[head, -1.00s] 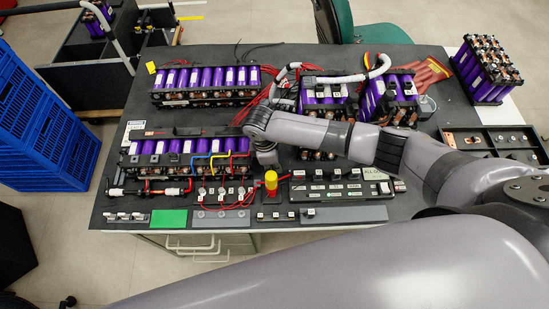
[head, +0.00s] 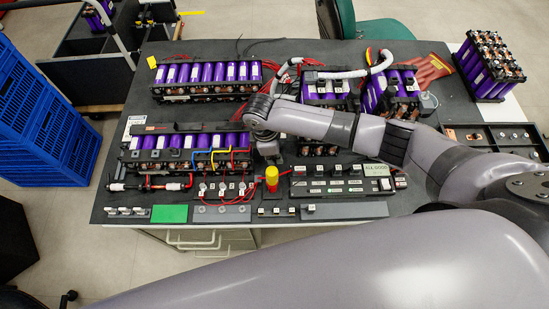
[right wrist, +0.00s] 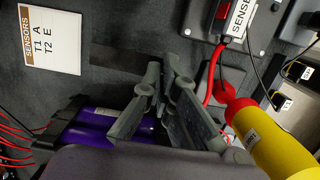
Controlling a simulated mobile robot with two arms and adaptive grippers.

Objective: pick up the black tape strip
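A flat dark strip (right wrist: 112,58), which looks like the black tape strip, lies on the dark table mat in the right wrist view. One end runs close to the fingertips of my right gripper (right wrist: 162,72). The fingers stand a narrow gap apart, and I see nothing clearly held between them. I cannot tell whether they touch the strip. In the head view my right gripper (head: 269,152) points down at the middle of the table, behind the yellow and red cylinder (head: 271,176). The strip cannot be made out there. My left gripper is not in view.
The yellow and red cylinder (right wrist: 268,140) stands close to the right of the fingers. A purple battery cell (right wrist: 95,130) lies left of them, and a white sensors label (right wrist: 52,38) is farther left. Red wires run nearby. Battery packs (head: 205,80) crowd the table.

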